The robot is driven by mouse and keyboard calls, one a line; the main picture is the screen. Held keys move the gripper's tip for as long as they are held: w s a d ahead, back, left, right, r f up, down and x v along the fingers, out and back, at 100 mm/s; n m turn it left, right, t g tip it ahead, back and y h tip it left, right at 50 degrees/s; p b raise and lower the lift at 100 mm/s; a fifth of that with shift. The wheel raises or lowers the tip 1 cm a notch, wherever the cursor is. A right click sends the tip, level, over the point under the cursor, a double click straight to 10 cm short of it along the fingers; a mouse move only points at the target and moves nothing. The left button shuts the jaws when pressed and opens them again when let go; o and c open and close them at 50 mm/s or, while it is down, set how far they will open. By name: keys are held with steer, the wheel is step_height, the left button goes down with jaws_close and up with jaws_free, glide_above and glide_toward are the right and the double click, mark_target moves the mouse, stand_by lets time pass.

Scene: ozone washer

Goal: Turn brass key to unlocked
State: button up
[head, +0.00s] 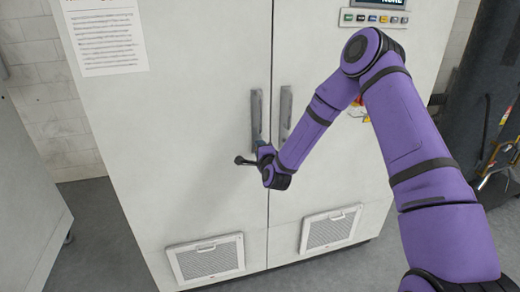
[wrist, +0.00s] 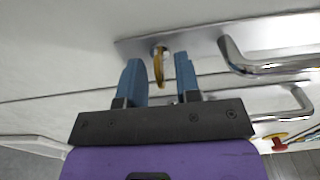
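The brass key (wrist: 159,68) sits in a round lock on the silver handle plate (wrist: 200,42) of the cabinet door, in the wrist view. My gripper (wrist: 159,62) is open, with one blue finger on each side of the key. Gaps show between the key and both fingers, so it is not gripped. In the head view my gripper (head: 258,160) is at the lower end of the left door handle (head: 256,118). The key is too small or hidden there.
The white cabinet (head: 200,90) has a right door handle (head: 285,112) close beside my wrist. A red knob (wrist: 279,140) shows in the wrist view. Vents (head: 205,258) are low on the doors. A control panel (head: 375,18) is at the upper right.

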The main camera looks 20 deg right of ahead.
steer(key=s, duration=1)
steer(key=s+d+r+n+g+y, duration=0.1)
steer(key=s+r+n+g, duration=0.2)
steer(key=s+r+n, duration=0.5)
steer(key=s+d+r+n+g, duration=0.1)
steer(key=r+n+g, duration=0.35)
steer(key=r, duration=0.75)
steer(key=s+d+r+n+g, duration=0.1)
steer(key=s+r+n, duration=0.1)
steer(key=s, duration=0.7)
steer(key=s+d+r+n+g, duration=0.1)
steer(key=s+r, duration=0.3)
steer(key=s, duration=0.6)
steer(key=s+d+r+n+g+h, duration=0.1)
steer(key=s+d+r+n+g, duration=0.1)
steer(key=s, duration=0.8)
steer(key=shift+d+r+n+g, duration=0.3)
steer(key=shift+r+n+g, duration=0.05)
steer(key=shift+r+g, duration=0.3)
